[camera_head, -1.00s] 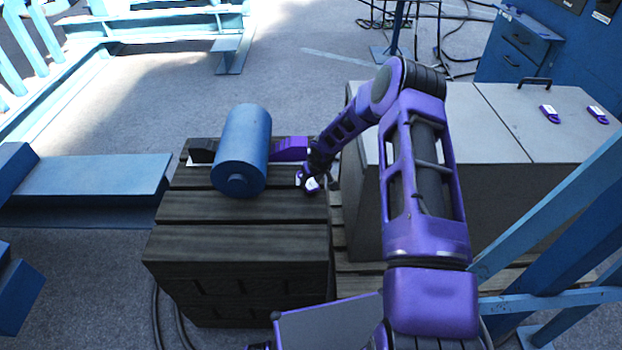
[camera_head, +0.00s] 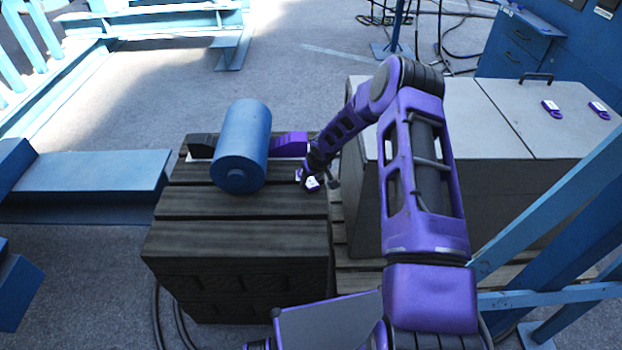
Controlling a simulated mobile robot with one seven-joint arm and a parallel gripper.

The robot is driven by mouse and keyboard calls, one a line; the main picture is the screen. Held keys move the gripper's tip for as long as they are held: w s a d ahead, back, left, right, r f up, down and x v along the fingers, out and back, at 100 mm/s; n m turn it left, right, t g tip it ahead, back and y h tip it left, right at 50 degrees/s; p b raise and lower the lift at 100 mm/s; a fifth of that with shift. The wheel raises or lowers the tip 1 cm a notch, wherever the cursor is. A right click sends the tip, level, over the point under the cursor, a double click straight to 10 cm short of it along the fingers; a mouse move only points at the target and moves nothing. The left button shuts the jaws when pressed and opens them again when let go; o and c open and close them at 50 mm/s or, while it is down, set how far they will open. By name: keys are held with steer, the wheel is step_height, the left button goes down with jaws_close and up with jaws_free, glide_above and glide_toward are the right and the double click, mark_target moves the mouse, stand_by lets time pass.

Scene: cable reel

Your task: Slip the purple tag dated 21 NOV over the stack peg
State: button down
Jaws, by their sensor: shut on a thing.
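My gripper (camera_head: 309,179) is at the right edge of the dark slatted wooden stand. It is shut on a small purple tag with a white label (camera_head: 313,184); the date on it is too small to read. The held tag is apart from the cylinder. I cannot make out for certain which part is the stack peg. Two more purple tags with white labels, one (camera_head: 552,109) and another (camera_head: 599,110), lie on the grey box.
The wooden stand (camera_head: 235,238) has bare slats at the front. A purple block (camera_head: 290,144) and a black block (camera_head: 201,147) flank the cylinder. The grey box (camera_head: 455,115) stands to the right. Blue beams (camera_head: 560,255) cross the lower right.

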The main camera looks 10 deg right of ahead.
steer(key=shift+f, duration=0.15)
steer(key=shift+c, duration=0.9)
jaws_free()
